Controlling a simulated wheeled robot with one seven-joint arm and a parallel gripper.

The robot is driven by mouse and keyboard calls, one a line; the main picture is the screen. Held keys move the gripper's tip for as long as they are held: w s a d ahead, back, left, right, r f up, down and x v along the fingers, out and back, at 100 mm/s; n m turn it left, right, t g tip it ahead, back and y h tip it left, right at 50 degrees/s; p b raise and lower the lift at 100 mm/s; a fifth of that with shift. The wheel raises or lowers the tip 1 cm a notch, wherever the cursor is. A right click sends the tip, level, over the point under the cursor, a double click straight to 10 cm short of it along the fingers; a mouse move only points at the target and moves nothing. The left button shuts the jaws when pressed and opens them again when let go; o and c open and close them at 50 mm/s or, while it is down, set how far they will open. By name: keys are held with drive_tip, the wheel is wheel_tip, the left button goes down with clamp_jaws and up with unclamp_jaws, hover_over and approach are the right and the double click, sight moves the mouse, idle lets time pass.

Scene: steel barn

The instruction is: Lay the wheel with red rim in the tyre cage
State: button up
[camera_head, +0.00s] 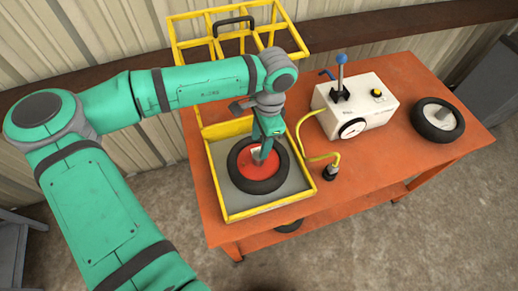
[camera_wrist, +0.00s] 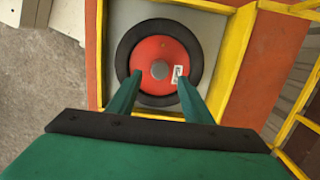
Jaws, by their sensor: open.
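The wheel with red rim (camera_head: 246,178) lies flat inside the tyre cage, on its grey floor. It also shows in the wrist view (camera_wrist: 150,54), with a grey hub in the middle and a small white label. The tyre cage (camera_head: 231,216) has a yellow frame, and its barred lid stands raised at the back. Its yellow edge also shows in the wrist view (camera_wrist: 235,50). My gripper (camera_head: 262,155) is right over the wheel, pointing down. In the wrist view its two fingers (camera_wrist: 160,76) are apart, one on each side of the hub, with nothing held between them.
A white inflator box (camera_head: 370,102) with a blue-knobbed lever and dial stands right of the cage. Its yellow hose (camera_head: 305,135) runs beside the cage to a dark fitting (camera_head: 330,172). Another wheel, pale-rimmed (camera_head: 437,119), lies at the orange bench's (camera_head: 395,165) right end.

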drive_tip(key=shift+w+d+r, duration=0.1)
drive_tip(key=shift+d+r, duration=0.05)
drive_tip(key=shift+r, duration=1.25)
drive_tip(key=shift+d+r, duration=0.15)
drive_tip(key=shift+r, duration=1.2)
